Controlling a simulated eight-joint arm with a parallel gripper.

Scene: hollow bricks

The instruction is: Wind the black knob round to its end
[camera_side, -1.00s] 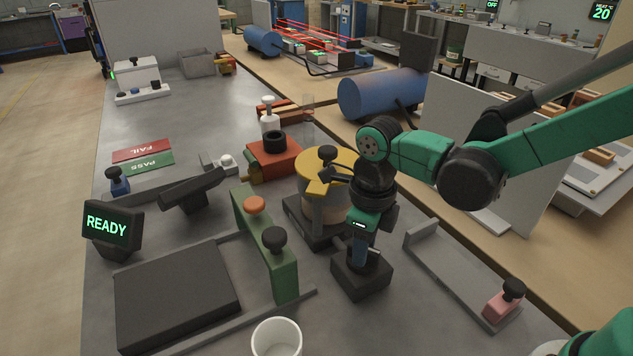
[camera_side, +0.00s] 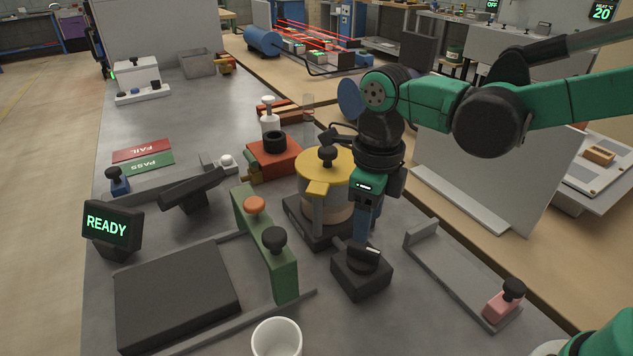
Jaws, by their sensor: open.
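The black knob (camera_side: 360,254) sits on top of a square black box (camera_side: 362,278) right of the picture's middle. A pale mark shows on the knob's right part. My gripper (camera_side: 361,236) points down just above and behind the knob, with a blue finger showing. It is open and holds nothing that I can see. The other finger is mostly hidden. The knob's top is partly in view below the fingertip, and it looks clear of the jaws.
A yellow-lidded pot (camera_side: 322,168) stands close behind left of the box. A green block (camera_side: 283,268) with an orange button and a black ball knob stands left. A grey rail (camera_side: 455,275) with a pink block (camera_side: 502,306) lies right. A white cup (camera_side: 277,338) stands in front.

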